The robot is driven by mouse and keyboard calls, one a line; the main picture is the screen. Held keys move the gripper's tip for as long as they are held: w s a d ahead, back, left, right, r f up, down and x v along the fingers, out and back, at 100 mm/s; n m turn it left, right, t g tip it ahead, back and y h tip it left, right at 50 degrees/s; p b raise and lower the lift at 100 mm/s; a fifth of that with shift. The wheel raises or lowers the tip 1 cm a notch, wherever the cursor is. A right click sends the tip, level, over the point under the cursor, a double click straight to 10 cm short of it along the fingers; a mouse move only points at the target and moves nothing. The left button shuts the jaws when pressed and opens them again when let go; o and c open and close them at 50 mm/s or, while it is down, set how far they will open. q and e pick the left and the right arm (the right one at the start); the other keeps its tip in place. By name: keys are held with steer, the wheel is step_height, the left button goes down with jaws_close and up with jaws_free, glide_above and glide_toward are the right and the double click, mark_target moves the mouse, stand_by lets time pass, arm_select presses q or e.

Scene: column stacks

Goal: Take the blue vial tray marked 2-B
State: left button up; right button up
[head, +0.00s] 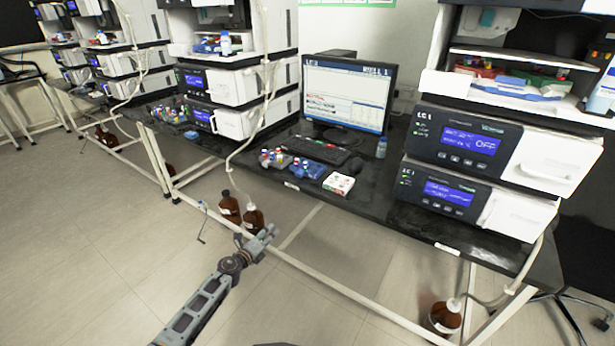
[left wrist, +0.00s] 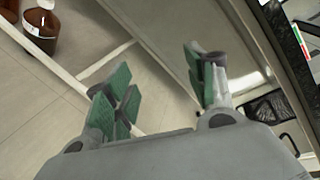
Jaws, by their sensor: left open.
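A blue vial tray (head: 308,169) with several capped vials lies on the black bench in front of the keyboard. A grey-blue vial tray (head: 271,161) with vials stands just left of it. Another blue tray (head: 524,88) sits in the open bay of the right instrument stack, and blue also shows in the bay of the left stack (head: 207,47). No marking 2-B is legible on any of them. My left gripper (head: 264,238) is low in front of the bench, below the trays and apart from them. In the left wrist view its green-padded fingers (left wrist: 156,84) are open and empty.
A tube (head: 262,100) hangs over the bench edge.

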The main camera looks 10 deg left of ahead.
arm_select(q)
steer(key=w+d+r+m+t+h+b, duration=0.1)
steer(key=r+m+b, duration=0.3)
steer(key=r, duration=0.5)
steer(key=w+d+r+m+t+h+b, duration=0.1)
steer(key=w+r+m+b, duration=0.3)
steer(key=r+m, duration=0.4)
steer(key=shift+w+d+r+m+h+b, duration=0.3)
steer(key=shift+w+d+r+m+h, duration=0.15)
steer(key=shift+d+m, duration=0.3)
arm_select(e)
step_height(320, 180, up, 12)
steer(key=a, duration=0.1)
steer(key=shift+f+t+y, duration=0.15)
steer(key=shift+t+y, duration=0.15)
steer(key=shift+t, duration=0.1)
arm_select(q)
steer(key=shift+s, duration=0.1)
arm_select(e)
steer(key=shift+w, duration=0.15)
